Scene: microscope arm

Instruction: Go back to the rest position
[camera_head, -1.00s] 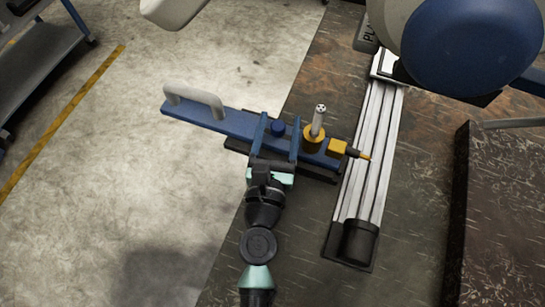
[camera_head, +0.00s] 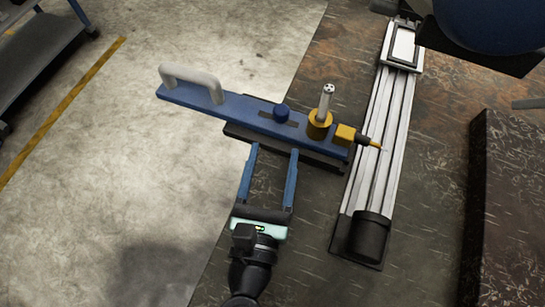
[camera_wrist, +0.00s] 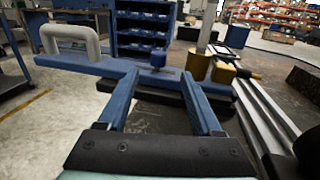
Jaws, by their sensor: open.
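My gripper (camera_head: 270,155) is open, with two long blue fingers spread apart and nothing between them. Its fingertips are at the near edge of the blue microscope arm (camera_head: 240,112); whether they touch it I cannot tell.
A silver linear rail (camera_head: 380,140) with a black motor end (camera_head: 368,236) runs along the right. A yellow nozzle piece (camera_head: 350,134) points over it. A dark block (camera_head: 515,210) stands at far right. A blue round body hangs at top right. Open floor (camera_head: 110,150) lies left.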

